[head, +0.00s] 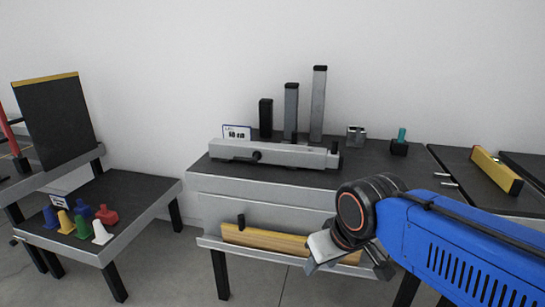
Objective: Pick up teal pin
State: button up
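The teal pin (402,134) stands upright in a small black block (399,148) at the back right of the middle table. My gripper (347,264) is at the lower middle right of the head view, at the end of my blue arm. It appears in front of the table's front edge, below and to the left of the pin, and apart from it. Grey gripper parts show on both sides of the dark wrist joint, but the fingertips are not clear. I cannot tell whether it is open or shut.
The middle table (300,183) holds a long grey fixture (275,152), several upright posts and a small metal block (356,135) left of the pin. A lower shelf holds a wooden bar (265,238). A left table (140,190) carries several coloured cones. A yellow bar (496,170) lies at right.

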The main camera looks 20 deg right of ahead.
aim_at(402, 131)
jog(key=z, duration=1.3)
